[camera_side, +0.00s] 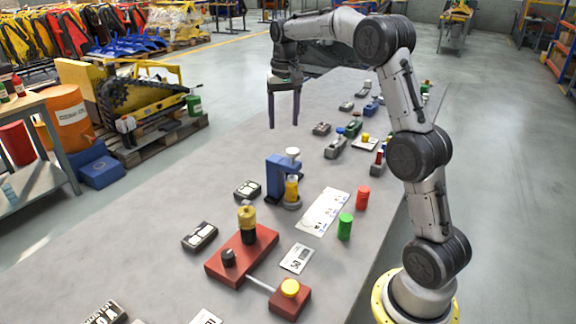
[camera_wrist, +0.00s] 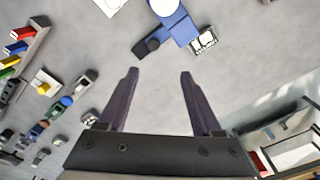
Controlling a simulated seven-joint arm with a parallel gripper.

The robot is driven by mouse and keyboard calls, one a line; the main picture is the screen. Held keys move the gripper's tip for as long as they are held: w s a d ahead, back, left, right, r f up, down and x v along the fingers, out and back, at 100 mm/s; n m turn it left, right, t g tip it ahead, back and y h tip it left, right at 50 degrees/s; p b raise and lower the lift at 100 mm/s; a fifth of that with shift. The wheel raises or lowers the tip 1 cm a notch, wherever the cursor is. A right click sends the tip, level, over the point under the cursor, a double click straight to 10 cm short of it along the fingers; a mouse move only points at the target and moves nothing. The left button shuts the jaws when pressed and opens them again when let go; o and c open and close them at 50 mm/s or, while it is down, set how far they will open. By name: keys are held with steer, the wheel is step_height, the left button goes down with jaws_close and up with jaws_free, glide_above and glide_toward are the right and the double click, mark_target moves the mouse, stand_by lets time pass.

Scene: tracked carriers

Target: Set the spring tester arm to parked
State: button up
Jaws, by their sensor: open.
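My gripper (camera_side: 283,108) is open and empty, pointing down above the grey table, beyond the blue device. In the wrist view its two dark fingers (camera_wrist: 158,75) are apart with bare table between them. A blue upright device (camera_side: 276,176) with a white round knob (camera_side: 293,153) and a yellow cylinder (camera_side: 292,188) stands mid-table. Its blue body (camera_wrist: 178,24) shows at the top of the wrist view, partly cut off. A red base (camera_side: 228,262) with a black and yellow post and a grey rod to a smaller red block stands nearer. I cannot tell which is the spring tester.
A green cylinder (camera_side: 345,226) and a red cylinder (camera_side: 362,197) stand right of a white printed sheet (camera_side: 325,211). Dark boxes with white tops (camera_side: 200,237) lie at left. Several small devices line the table's far right side. The table under my gripper is clear.

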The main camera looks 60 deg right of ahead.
steer(key=f, duration=0.5)
steer(key=d+f, duration=0.1)
steer(key=f, duration=0.9)
steer(key=shift+s+d+f, duration=0.15)
steer(key=shift+s+f, duration=0.1)
steer(key=shift+f, duration=0.15)
jaws_close()
steer(key=shift+d+r, duration=0.1)
stand_by(0.7)
